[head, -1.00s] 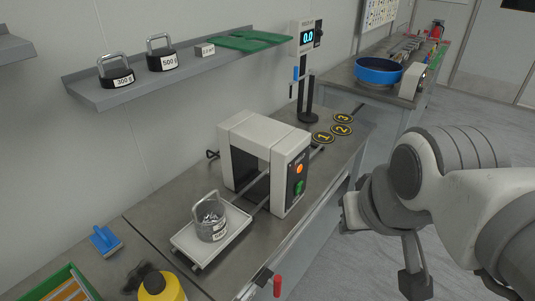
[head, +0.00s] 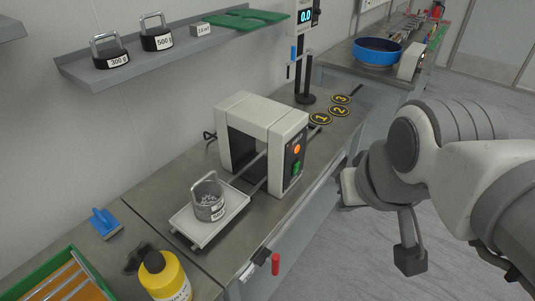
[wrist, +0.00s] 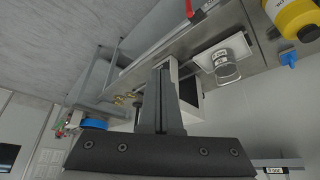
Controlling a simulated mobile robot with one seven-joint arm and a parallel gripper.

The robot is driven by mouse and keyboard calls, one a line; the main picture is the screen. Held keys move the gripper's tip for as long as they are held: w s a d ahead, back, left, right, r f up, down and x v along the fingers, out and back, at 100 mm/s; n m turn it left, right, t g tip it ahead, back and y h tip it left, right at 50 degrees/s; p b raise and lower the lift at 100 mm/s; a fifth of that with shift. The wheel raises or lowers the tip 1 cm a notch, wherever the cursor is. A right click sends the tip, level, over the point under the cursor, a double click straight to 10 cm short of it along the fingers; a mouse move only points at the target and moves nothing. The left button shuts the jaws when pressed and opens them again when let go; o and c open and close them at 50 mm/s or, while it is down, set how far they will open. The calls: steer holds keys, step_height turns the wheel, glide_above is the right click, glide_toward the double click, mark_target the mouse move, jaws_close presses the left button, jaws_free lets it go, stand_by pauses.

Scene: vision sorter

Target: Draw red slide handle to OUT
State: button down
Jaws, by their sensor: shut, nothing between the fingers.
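The red slide handle (head: 276,264) hangs at the front edge of the bench, beside a small dark block with a pale label (head: 262,254). Its lettering is too small to read. A red bar, likely the same handle, shows at the top of the wrist view (wrist: 201,11). My gripper (head: 347,188) is in the air beyond the bench front, right of the machine and well apart from the handle. Its fingers also show in the wrist view (wrist: 160,78), shut and empty.
A white arch-shaped machine (head: 262,130) stands on the bench (head: 150,210). A tray (head: 190,228) before it bears a grey handled canister (head: 209,203). A shelf (head: 130,72) holds weights. Open floor lies right of the bench.

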steer(key=c, duration=1)
jaws_free()
steer(key=shift+w+f, duration=0.1)
steer(key=shift+f, duration=0.05)
steer(key=o, duration=0.3)
steer(key=shift+w+a+f+b, duration=0.15)
steer(key=shift+f+b, duration=0.1)
steer(key=shift+b, duration=0.05)
steer(key=shift+w+a+f+n, duration=0.1)
steer(key=shift+w+f+n, duration=0.1)
steer(key=shift+n, duration=0.1)
steer(key=n+g+b, duration=0.6)
steer(key=n+b, duration=0.1)
steer(key=b, duration=0.2)
glide_above(276, 263)
steer(key=w, duration=0.1)
steer(key=shift+f, duration=9.8)
steer(key=shift+f+b, duration=2.55)
steer(key=shift+f, duration=6.15)
